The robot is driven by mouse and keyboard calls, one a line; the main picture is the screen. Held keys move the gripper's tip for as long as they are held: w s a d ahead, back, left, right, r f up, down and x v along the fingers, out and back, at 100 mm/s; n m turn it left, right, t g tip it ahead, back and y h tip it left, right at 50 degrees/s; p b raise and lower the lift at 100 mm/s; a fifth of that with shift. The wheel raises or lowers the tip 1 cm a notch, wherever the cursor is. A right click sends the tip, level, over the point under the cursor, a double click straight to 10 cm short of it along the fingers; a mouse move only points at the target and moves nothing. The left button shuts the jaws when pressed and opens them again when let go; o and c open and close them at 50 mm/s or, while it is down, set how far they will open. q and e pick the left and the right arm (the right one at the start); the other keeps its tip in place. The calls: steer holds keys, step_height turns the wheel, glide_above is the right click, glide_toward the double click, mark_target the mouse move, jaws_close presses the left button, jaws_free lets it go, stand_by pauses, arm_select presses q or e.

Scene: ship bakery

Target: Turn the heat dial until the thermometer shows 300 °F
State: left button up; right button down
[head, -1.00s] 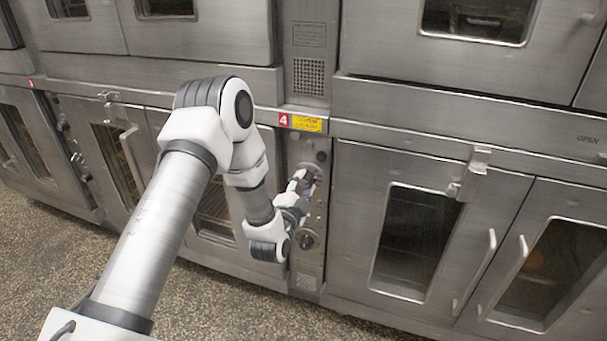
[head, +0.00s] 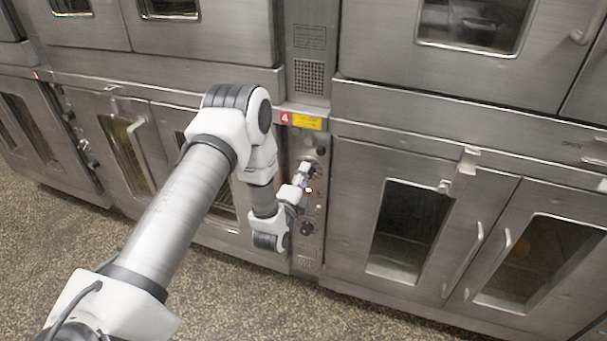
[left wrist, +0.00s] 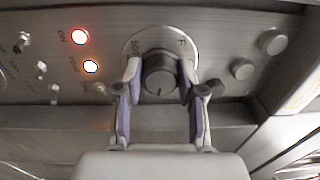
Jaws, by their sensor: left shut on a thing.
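The heat dial (left wrist: 159,73) is a round dark knob on a pale plate with printed markings, seen in the left wrist view. My left gripper (left wrist: 160,80) has one finger on each side of it and is shut on it. In the head view my left gripper (head: 303,180) is at the narrow control panel (head: 311,263) between the oven doors, and it hides the dial there. The dial's markings are partly covered and too small to read fully. No thermometer reading can be made out. My right gripper is not in view.
A red light (left wrist: 79,37) and an orange-white light (left wrist: 91,67) glow beside the dial, with small switches further left. Another black knob (head: 306,229) sits lower on the panel. Oven doors with handles flank it; the speckled floor (head: 215,300) is clear.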

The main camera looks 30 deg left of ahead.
arm_select(q)
steer(key=o, duration=1.1)
steer(key=shift+w, duration=0.1)
steer(key=shift+o, duration=0.2)
steer(key=v, duration=0.7)
steer(key=shift+s, duration=0.25)
